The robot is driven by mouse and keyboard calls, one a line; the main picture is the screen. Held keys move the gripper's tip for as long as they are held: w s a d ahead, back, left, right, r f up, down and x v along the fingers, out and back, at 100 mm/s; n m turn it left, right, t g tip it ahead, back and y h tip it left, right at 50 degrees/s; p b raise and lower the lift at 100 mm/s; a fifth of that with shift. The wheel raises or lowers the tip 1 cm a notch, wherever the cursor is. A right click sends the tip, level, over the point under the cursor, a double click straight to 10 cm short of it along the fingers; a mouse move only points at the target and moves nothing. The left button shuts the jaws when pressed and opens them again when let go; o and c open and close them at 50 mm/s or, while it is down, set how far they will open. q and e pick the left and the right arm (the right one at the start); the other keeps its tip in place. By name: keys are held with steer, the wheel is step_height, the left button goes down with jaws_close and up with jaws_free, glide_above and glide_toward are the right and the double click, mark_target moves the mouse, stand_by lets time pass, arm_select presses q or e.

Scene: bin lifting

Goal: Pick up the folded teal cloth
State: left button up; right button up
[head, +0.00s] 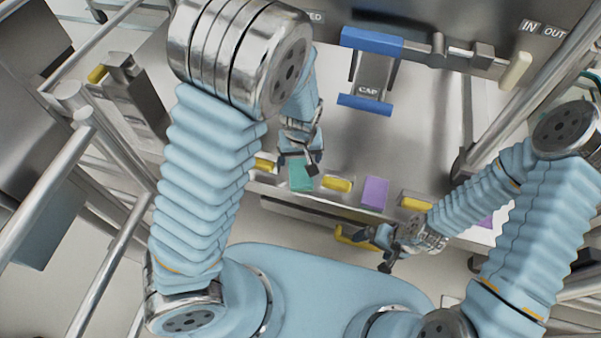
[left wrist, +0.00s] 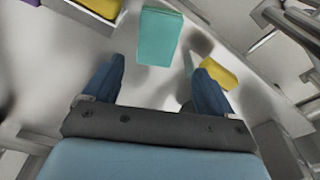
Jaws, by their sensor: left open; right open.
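The folded teal cloth (head: 300,174) lies on the steel table near its front edge, between two yellow things. In the left wrist view the teal cloth (left wrist: 158,38) is a flat block ahead of the fingertips. My left gripper (head: 304,160) is at the cloth's far edge in the head view. In the left wrist view my left gripper (left wrist: 160,75) is open and empty, its blue fingers apart, with the cloth beyond them. My right gripper (head: 376,248) is open and empty in front of the table's edge, to the right of the cloth.
A yellow block (head: 338,184) and a purple cloth (head: 374,193) are right of the teal cloth along the front edge. Another yellow block (head: 264,164) is to its left. Steel rails flank the table.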

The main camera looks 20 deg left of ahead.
mark_target(301, 172)
arm_select(q)
steer(key=f, duration=0.3)
steer(key=w+f+b, duration=0.1)
steer(key=f, duration=0.3)
steer(key=w+f+b, duration=0.1)
steer(key=f, duration=0.2)
steer(key=shift+a+f, duration=0.15)
steer(key=shift+f, duration=0.05)
steer(key=shift+s, duration=0.1)
steer(key=c, duration=0.9)
steer(key=shift+r, duration=0.1)
steer(key=shift+r, duration=0.55)
steer(key=s+d+r+p, duration=0.3)
steer(key=s+r+p, duration=0.2)
steer(key=s+r, duration=0.6)
steer(key=shift+s+d+r, duration=0.4)
steer(key=shift+s, duration=0.85)
